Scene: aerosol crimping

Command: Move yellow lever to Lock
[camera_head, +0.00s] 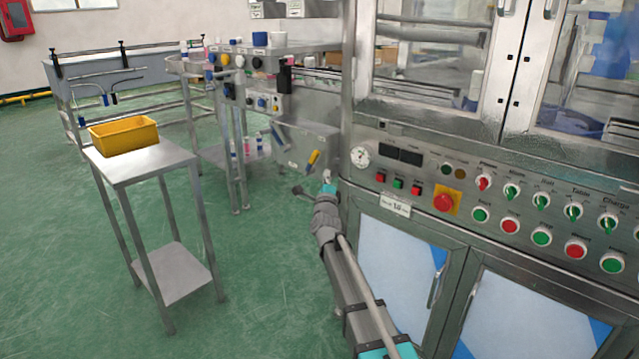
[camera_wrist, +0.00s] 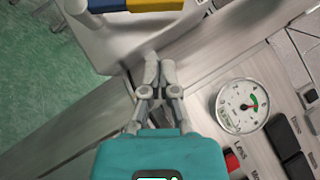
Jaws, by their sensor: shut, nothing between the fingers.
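The yellow lever (camera_head: 313,159) is on the side panel of the steel machine, left of the control cabinet, and leans up to the right in the head view. In the wrist view a yellow part (camera_wrist: 155,4), joined to a blue part, is cut off by the top edge; it appears to be the lever. My gripper (camera_head: 327,175) is just below and right of the lever, apart from it. In the wrist view its fingertips (camera_wrist: 160,66) are together and empty, below the yellow part. Any Lock marking is too small to read.
The control cabinet (camera_head: 395,208) with a pressure gauge (camera_head: 360,156), buttons and switches stands close on the right. The gauge also shows in the wrist view (camera_wrist: 242,106). A steel table (camera_head: 172,160) with a yellow bin (camera_head: 124,136) stands left. Green floor between is clear.

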